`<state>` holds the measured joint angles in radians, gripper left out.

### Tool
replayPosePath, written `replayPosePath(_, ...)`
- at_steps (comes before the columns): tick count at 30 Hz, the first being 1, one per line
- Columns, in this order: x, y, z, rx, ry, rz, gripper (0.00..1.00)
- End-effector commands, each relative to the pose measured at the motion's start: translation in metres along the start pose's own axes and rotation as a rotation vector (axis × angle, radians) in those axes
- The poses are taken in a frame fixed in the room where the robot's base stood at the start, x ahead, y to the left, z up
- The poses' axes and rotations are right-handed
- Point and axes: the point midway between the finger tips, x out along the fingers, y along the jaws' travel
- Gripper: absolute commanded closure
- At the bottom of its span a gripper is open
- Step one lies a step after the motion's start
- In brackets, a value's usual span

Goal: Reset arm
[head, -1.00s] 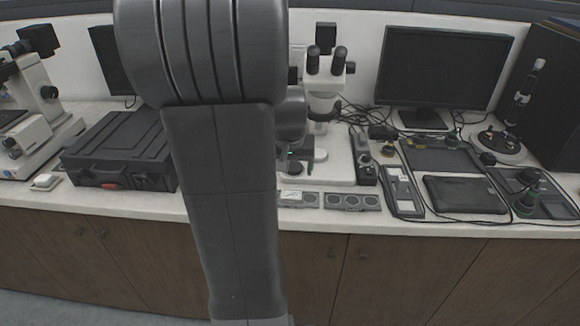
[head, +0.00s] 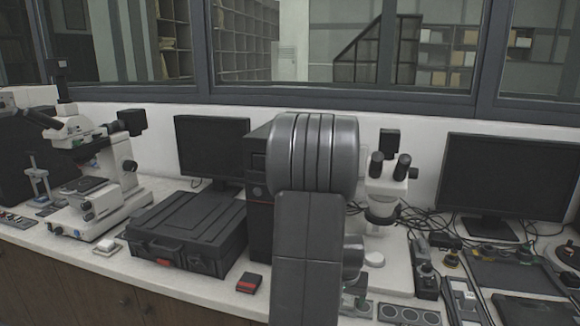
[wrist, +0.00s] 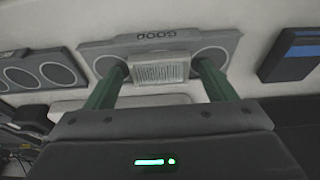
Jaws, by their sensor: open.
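My gripper (wrist: 161,70) is open in the wrist view. Its two green fingers stand apart on either side of a small pale block with a barcode-like label (wrist: 160,70). The block lies on a grey tray marked GOOD (wrist: 203,42), between two round recesses. I cannot tell whether the fingers touch the block. In the head view my own arm stands in front of the bench and hides most of my gripper.
The bench holds a black case (head: 190,232), microscopes (head: 385,190) and monitors (head: 505,178). Cables lie at right.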

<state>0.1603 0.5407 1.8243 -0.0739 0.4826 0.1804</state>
Motion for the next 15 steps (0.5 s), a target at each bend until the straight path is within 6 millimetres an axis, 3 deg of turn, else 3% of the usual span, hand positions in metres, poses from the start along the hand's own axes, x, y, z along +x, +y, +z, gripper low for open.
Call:
replayPosePath(6, -0.018, 0.000, -0.006, 0.000, 0.004, 0.000, 0.23)
replayPosePath(15, -0.020, 0.000, -0.006, 0.000, 0.003, 0.000, 0.23)
